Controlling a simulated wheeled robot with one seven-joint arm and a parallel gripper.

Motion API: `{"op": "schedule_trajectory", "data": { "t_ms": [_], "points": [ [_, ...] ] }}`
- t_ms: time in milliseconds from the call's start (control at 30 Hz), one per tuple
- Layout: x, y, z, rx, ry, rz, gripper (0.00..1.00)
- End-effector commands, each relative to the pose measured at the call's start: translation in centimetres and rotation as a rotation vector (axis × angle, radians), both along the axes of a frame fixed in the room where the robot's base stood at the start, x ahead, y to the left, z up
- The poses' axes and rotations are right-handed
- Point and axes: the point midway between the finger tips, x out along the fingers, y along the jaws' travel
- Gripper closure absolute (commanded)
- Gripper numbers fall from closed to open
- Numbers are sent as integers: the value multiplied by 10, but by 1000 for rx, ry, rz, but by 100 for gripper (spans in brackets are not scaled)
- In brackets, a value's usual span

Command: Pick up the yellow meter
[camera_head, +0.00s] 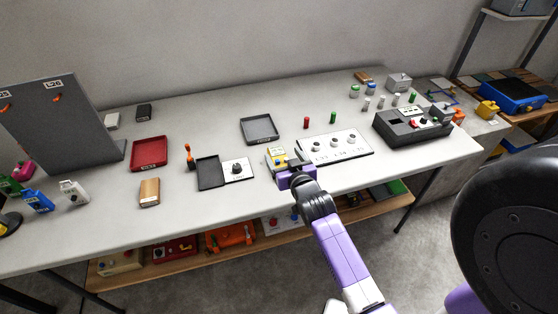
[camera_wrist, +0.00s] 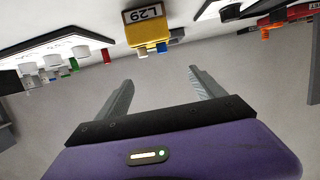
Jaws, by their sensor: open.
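In the wrist view the meter (camera_wrist: 148,35) is at the top centre, with a white label reading L29 that appears upside down. My gripper (camera_head: 288,163) is at the near side of the meter and partly covers it in the head view. In the wrist view my gripper (camera_wrist: 161,75) has its two fingers spread, with nothing between them. The meter lies beyond the fingertips, roughly in line with the gap.
The white knob panel (camera_head: 350,156) is close on the right, and a black-lidded device (camera_head: 210,173) is to the left. A grey tray (camera_head: 275,130) lies behind the meter. A black box (camera_head: 391,130) stands farther right. Bare table (camera_head: 190,225) lies front left.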

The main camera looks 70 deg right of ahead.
Motion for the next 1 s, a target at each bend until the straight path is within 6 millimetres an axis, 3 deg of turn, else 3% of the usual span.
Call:
{"op": "schedule_trajectory", "data": {
  "t_ms": [33, 100, 800, 1000],
  "points": [
    [-2, 3, -21, 41, 36, -5, 22],
    [-6, 5, -33, 71, 58, -12, 22],
    [36, -46, -58, 86, 59, -16, 22],
    [40, -51, -61, 86, 60, -16, 22]
  ]
}}
